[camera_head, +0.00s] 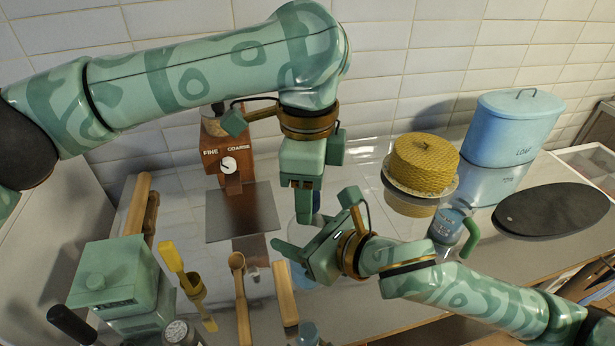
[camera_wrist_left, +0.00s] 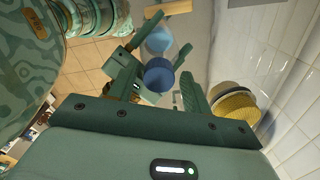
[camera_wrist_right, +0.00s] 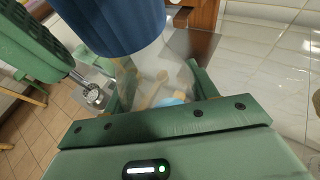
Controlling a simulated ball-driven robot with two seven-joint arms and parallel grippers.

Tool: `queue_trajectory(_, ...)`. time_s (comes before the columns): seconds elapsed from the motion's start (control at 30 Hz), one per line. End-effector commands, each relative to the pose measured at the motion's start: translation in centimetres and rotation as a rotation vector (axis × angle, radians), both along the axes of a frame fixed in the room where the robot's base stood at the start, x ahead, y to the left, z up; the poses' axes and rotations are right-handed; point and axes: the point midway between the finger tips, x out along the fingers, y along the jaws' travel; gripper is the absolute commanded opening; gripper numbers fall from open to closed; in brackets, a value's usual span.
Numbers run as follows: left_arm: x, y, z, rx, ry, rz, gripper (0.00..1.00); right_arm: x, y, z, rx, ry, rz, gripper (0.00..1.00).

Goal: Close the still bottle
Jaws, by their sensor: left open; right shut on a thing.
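The still bottle (camera_wrist_right: 150,75) is clear, with a dark blue cap (camera_wrist_right: 115,22) at its top in the right wrist view. My right gripper (camera_head: 289,250) is shut on the clear bottle. My left gripper (camera_head: 304,208) points down from above and is open. In the left wrist view the blue cap (camera_wrist_left: 158,76) lies between its spread fingers. In the head view the cap (camera_head: 316,200) is mostly hidden behind the left gripper. I cannot tell whether the cap is fully seated on the bottle.
A wooden grinder (camera_head: 228,160) stands behind on the counter. A green box (camera_head: 115,277) and wooden utensils (camera_head: 240,295) are at the front left.

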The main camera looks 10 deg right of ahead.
Motion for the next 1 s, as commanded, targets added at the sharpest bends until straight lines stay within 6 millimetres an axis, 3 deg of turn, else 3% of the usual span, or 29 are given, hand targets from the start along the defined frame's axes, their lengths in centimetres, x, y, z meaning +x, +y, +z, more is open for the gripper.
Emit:
queue_trajectory(0.17, 0.0, 0.01, 0.02, 0.0, 0.0, 0.0, 0.49, 0.01, 0.01, 0.07, 0.001, -0.002, 0.0, 0.0)
queue_trajectory(0.33, 0.02, 0.02, 0.03, 0.0, 0.0, 0.0, 0.05, 0.0, 0.01, 0.07, 0.001, -0.002, 0.0, 0.0)
queue_trajectory(0.67, 0.07, 0.02, 0.05, 0.0, -0.002, -0.006, 0.03, -0.05, 0.06, 0.08, 0.001, -0.002, 0.002, 0.0)
queue_trajectory(0.7, 0.07, 0.03, 0.05, 0.0, -0.002, -0.006, 0.39, -0.05, 0.06, 0.08, 0.001, -0.002, 0.002, 0.0)
queue_trajectory(0.77, 0.06, 0.02, 0.05, 0.001, -0.001, -0.006, 0.55, -0.05, 0.05, 0.07, 0.001, -0.002, 0.002, 0.0)
queue_trajectory(1.0, 0.03, 0.01, 0.05, 0.0, -0.001, -0.007, 0.56, -0.02, 0.03, 0.06, 0.002, -0.001, 0.001, 0.0)
